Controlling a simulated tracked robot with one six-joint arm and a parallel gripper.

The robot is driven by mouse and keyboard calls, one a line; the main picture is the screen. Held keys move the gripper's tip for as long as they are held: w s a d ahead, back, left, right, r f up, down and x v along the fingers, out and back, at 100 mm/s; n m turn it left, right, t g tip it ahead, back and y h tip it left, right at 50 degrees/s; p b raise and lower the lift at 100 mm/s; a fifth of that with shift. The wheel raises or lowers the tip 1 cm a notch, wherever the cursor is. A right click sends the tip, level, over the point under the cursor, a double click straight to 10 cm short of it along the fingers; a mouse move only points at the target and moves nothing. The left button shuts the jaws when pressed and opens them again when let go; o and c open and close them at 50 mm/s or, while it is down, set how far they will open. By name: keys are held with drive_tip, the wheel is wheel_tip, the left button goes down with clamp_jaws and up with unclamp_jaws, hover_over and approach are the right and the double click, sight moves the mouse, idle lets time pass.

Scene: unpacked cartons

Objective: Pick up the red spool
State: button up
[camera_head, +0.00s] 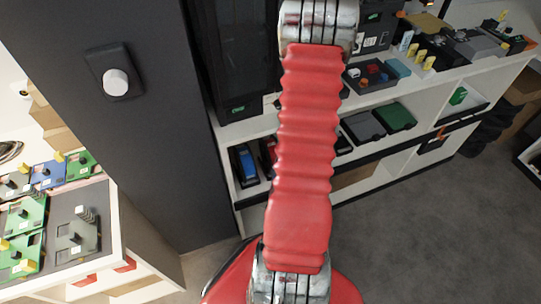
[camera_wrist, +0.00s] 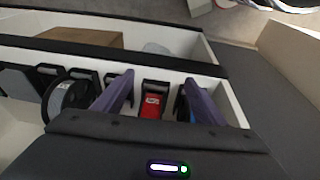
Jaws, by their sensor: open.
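In the wrist view, a red item with a pale label (camera_wrist: 151,106), likely the red spool, sits in a black holder inside a white shelf compartment. Its full shape is hard to make out. My gripper (camera_wrist: 159,78) is open. Its two purple fingers stand apart in the picture, one on each side of the red item, with no contact visible. In the head view, a red item (camera_head: 268,152) shows partly on the lower shelf, mostly hidden behind my red arm. The gripper does not show there.
A grey-and-black spool (camera_wrist: 66,97) lies left of the fingers. A white compartment wall (camera_wrist: 231,103) stands close on the right. A brown box (camera_wrist: 80,39) sits in the adjoining compartment. In the head view, a blue item (camera_head: 244,165) is beside the red one, near a dark column (camera_head: 135,150).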

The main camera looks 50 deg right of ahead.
sight(267, 148)
drive_tip(key=w+d+t+h, duration=0.1)
drive_tip(key=t, duration=0.2)
drive_tip(key=w+d+t+h, duration=0.1)
drive_tip(key=w+t+h, duration=0.1)
drive_tip(key=t, duration=0.1)
drive_tip(key=w+d+f+t+h, duration=0.1)
drive_tip(key=t, duration=0.2)
drive_tip(key=shift+w+d+h, duration=0.25)
drive_tip(key=shift+d+h, duration=0.1)
drive_tip(key=shift+h, duration=0.05)
drive_tip(key=x, duration=0.8)
drive_tip(key=shift+w, duration=0.2)
drive_tip(key=shift+d+f, duration=0.1)
